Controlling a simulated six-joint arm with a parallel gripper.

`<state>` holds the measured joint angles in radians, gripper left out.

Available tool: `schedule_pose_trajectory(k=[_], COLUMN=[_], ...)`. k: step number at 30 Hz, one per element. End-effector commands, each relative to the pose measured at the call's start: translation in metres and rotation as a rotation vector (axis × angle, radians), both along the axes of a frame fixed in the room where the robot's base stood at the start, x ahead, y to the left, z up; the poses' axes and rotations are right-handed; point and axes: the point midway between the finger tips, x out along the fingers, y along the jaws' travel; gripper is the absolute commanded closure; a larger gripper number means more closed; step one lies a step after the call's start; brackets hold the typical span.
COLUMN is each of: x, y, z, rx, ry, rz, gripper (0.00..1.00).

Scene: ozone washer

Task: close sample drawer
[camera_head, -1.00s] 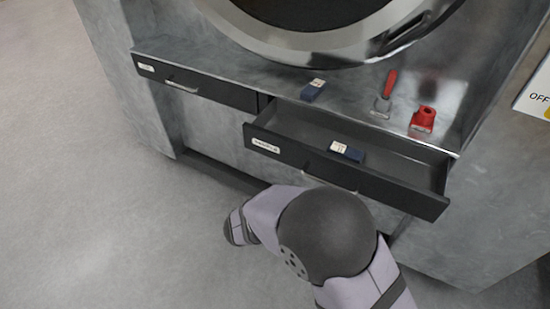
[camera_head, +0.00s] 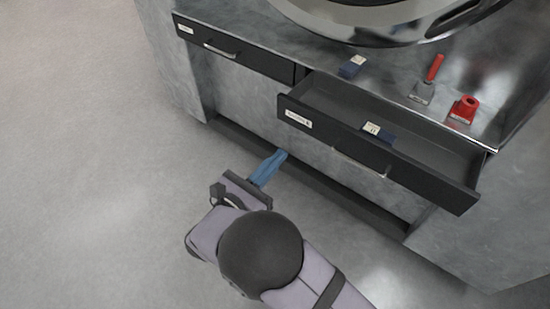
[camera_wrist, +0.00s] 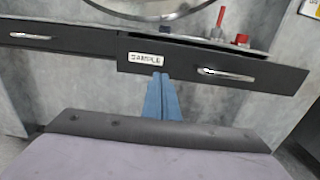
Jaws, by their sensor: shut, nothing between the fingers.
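The sample drawer (camera_head: 330,136) is pulled out of the grey cabinet on the right. A small blue box with a pale label (camera_head: 378,132) lies inside it. My gripper (camera_head: 281,155) has blue fingers that are shut and empty. In the head view it is in front of and below the drawer's left end, apart from it. In the wrist view the fingertips (camera_wrist: 161,76) appear just below the label, left of the handle (camera_wrist: 226,74).
A second drawer (camera_head: 232,48) at the left is shut. On the counter are a blue box (camera_head: 352,66), a red-handled scraper (camera_head: 429,80) and a red object (camera_head: 464,109). A round metal door rim (camera_head: 390,32) is behind. Floor at left is clear.

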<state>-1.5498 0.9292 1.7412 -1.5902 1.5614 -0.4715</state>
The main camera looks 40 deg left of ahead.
Motion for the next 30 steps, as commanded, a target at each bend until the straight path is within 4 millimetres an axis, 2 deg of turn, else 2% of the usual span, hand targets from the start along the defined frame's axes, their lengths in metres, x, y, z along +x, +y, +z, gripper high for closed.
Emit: schedule_pose_trajectory(k=[9,15,21,30], x=[0.059,0.09,0.108,0.115], y=[-0.001,-0.001,-0.001,0.0], z=[0.001,0.001,0.0,0.0], rx=[0.0,-0.001,0.0,0.0], ry=[0.001,0.001,0.001,0.0], rz=[-0.004,-0.003,-0.002,0.0], gripper=[1.0,1.0,1.0,1.0])
